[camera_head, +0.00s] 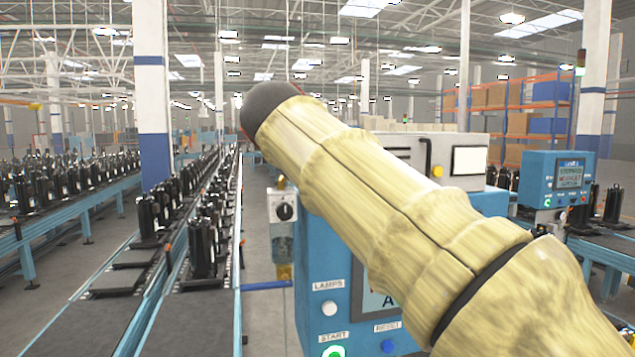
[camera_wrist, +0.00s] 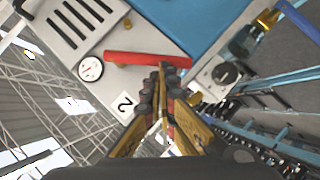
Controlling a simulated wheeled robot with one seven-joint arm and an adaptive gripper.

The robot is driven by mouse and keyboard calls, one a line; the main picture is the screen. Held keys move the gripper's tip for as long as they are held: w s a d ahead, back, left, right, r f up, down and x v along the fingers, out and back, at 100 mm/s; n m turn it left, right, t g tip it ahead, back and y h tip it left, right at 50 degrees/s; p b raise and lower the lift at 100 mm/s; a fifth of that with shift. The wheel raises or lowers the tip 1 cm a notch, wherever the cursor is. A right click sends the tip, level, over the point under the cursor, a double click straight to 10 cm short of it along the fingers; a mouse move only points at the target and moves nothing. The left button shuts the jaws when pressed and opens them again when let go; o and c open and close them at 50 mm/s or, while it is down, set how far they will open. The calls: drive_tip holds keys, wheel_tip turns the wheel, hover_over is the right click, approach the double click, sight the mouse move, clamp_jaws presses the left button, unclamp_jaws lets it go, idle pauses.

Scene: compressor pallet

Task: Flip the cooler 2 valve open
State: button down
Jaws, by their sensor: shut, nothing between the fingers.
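The cooler 2 valve shows in the wrist view as a red lever handle (camera_wrist: 147,59) lying across a light grey panel, beside a white label with a "2" (camera_wrist: 125,104). My gripper (camera_wrist: 168,72) is shut and empty. Its dark fingertips are together at the lever's right end, just below it in the picture; I cannot tell whether they touch it. In the head view my arm crosses the middle and hides the lever and the gripper.
A round gauge (camera_wrist: 90,69) sits left of the lever. A grey box with a black rotary knob (camera_head: 285,211) is mounted near the blue cabinet (camera_head: 318,262), which has lamp, start and reset buttons. Conveyors with black compressors (camera_head: 205,250) run along the left.

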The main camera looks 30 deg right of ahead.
drive_tip(key=d+f+n+t+h+b, duration=0.1)
drive_tip(key=d+f+n+h+b, duration=0.2)
drive_tip(key=b, duration=0.9)
drive_tip(key=shift+s+f+n+h+b, duration=0.4)
drive_tip(key=shift+f+n+h, duration=0.75)
drive_tip(key=shift+n, duration=0.65)
drive_tip(key=shift+d+t, duration=0.15)
drive_tip(key=shift+t, duration=0.15)
